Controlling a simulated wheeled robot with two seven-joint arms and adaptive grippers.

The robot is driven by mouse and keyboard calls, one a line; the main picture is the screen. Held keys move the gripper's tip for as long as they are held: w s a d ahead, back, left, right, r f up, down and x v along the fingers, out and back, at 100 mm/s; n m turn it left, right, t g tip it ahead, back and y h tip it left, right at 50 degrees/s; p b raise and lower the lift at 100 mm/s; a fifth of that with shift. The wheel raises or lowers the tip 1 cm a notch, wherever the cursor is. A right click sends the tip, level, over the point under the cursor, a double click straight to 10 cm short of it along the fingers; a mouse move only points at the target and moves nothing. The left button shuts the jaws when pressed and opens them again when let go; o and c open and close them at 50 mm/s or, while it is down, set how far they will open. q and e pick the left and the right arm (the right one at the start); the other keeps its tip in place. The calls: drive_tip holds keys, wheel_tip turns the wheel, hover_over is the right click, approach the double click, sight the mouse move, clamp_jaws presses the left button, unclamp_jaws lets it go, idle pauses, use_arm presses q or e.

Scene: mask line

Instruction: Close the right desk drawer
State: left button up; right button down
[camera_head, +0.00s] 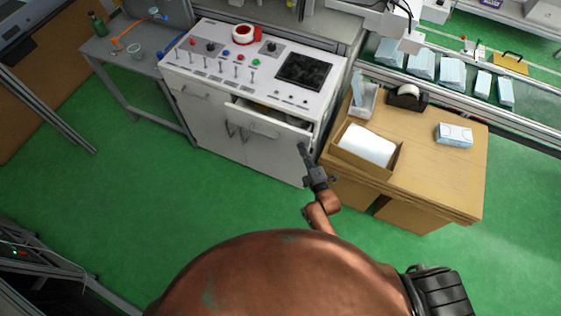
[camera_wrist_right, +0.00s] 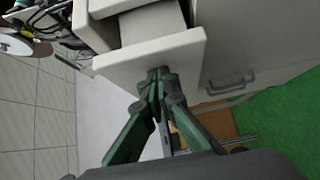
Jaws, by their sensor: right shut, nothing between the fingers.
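The white control desk (camera_head: 182,110) stands in the middle of the head view. Its right drawer (camera_head: 262,122) is pulled out, with a gap showing behind its front panel. My right gripper (camera_head: 302,150) is shut and empty, just right of and below the drawer's right front corner. In the right wrist view the shut fingertips (camera_wrist_right: 157,74) overlap the lower edge of the pale drawer front (camera_wrist_right: 155,50). I cannot tell whether they touch it. The drawer's inside is mostly hidden in both views. My left gripper is not in view.
A wooden table (camera_head: 425,170) stands close on the right, carrying an open box (camera_head: 397,160), a tape dispenser (camera_head: 407,97) and a mask pack (camera_head: 454,134). A grey side table (camera_head: 105,52) is on the left. Green floor (camera_head: 180,205) in front of the desk is clear.

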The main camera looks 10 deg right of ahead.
drive_tip(key=shift+w+d+b, duration=0.65)
drive_tip(key=shift+w+d, duration=1.45)
drive_tip(key=shift+w, duration=0.7)
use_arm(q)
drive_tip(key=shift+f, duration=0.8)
use_arm(e)
drive_tip(key=v, duration=1.2)
drive_tip(key=shift+s+a, duration=0.2)
drive_tip(key=shift+a, duration=0.05)
drive_tip(key=shift+f, duration=0.1)
